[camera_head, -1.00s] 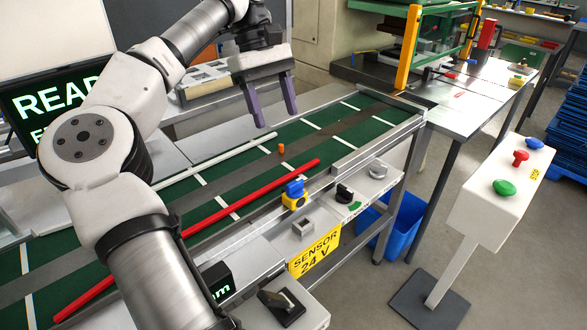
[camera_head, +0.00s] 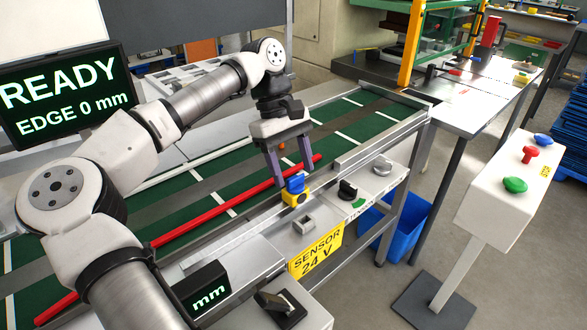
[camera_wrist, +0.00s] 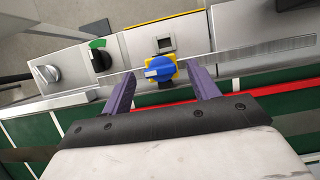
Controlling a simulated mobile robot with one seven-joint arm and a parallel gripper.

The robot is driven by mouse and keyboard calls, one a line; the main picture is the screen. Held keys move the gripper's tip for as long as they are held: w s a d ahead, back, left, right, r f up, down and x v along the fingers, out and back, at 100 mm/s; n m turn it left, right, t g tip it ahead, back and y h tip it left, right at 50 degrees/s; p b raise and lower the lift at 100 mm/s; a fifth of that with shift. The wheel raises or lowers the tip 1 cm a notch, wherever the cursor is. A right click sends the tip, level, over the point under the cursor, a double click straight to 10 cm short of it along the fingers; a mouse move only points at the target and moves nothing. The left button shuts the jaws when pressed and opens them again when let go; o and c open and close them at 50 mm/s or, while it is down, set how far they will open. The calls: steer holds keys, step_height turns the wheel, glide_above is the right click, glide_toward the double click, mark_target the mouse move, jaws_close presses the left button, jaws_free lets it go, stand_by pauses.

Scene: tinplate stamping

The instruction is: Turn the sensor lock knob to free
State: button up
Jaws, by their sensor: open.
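A blue knob (camera_head: 295,183) on a yellow base stands on the conveyor's near rail, behind the yellow SENSOR 24 V label (camera_head: 316,250). I take it for the sensor lock knob; no lettering on it is readable. The wrist view shows the blue knob (camera_wrist: 160,68) with a pale mark on its left part. My gripper (camera_head: 294,172) is open and empty, pointing down just above and behind the knob. In the wrist view my gripper (camera_wrist: 162,82) has its purple fingers on either side of the knob, apart from it. Fingertip height over it is hard to tell.
A black knob (camera_head: 347,190) with a green mark and a grey knob (camera_head: 382,166) sit to the right on the same panel. A red bar (camera_head: 215,215) lies along the green conveyor. The screen (camera_head: 62,95) reads READY, EDGE 0 mm. A button pedestal (camera_head: 497,190) stands right.

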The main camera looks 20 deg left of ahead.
steer(key=shift+s+d+f, duration=0.1)
steer(key=shift+d+f, duration=0.1)
steer(key=shift+f, duration=0.35)
steer(key=c, duration=1)
